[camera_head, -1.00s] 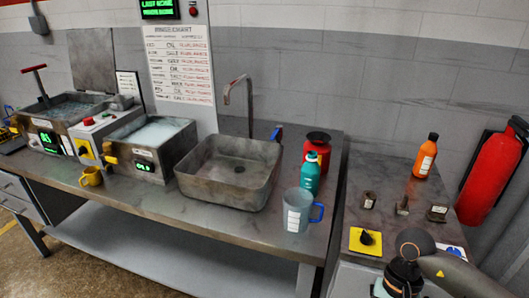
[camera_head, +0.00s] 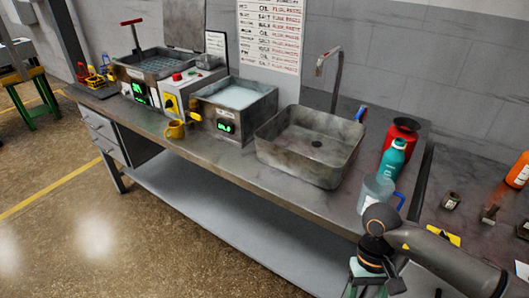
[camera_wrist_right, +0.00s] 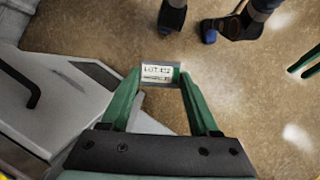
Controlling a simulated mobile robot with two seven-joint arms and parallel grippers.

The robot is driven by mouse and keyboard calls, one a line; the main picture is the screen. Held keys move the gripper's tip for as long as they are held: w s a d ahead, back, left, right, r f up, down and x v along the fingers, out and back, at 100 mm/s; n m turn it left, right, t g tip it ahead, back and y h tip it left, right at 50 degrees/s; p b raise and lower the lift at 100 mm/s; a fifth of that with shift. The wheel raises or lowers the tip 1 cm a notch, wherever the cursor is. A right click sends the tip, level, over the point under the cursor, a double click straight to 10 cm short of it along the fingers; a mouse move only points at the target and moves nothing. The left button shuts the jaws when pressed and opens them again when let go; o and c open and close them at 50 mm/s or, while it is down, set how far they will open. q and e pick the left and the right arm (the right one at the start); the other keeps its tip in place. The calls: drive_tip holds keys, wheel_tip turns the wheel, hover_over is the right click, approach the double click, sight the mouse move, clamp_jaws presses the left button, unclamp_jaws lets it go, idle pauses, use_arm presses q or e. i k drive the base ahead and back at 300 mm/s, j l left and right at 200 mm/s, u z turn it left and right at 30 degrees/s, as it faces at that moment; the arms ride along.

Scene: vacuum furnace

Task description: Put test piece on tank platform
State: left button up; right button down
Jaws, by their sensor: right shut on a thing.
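The test piece (camera_wrist_right: 161,74), a small grey block with a white "LOT 412" label, is between the green fingertips of my right gripper (camera_wrist_right: 160,80) in the right wrist view. The right gripper is shut on it above the floor. In the head view my right arm is at the bottom right, in front of the bench; its fingers are partly cut off. The left tank (camera_head: 128,73) on the bench has a red T-handle (camera_head: 133,24) and a dark grid platform (camera_head: 158,62) inside it. A second tank (camera_head: 240,98) holds pale liquid. My left gripper is not in view.
Between the tanks is a control box (camera_head: 175,95). Small blocks (camera_head: 451,201) lie at right. Floor in front is open.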

sight(163, 67)
drive_tip(key=i+j+u, duration=0.45)
drive_tip(key=j+u, duration=0.2)
drive_tip(key=i+j+u, duration=0.25)
drive_tip(key=i+j, duration=0.35)
drive_tip(key=i, duration=0.15)
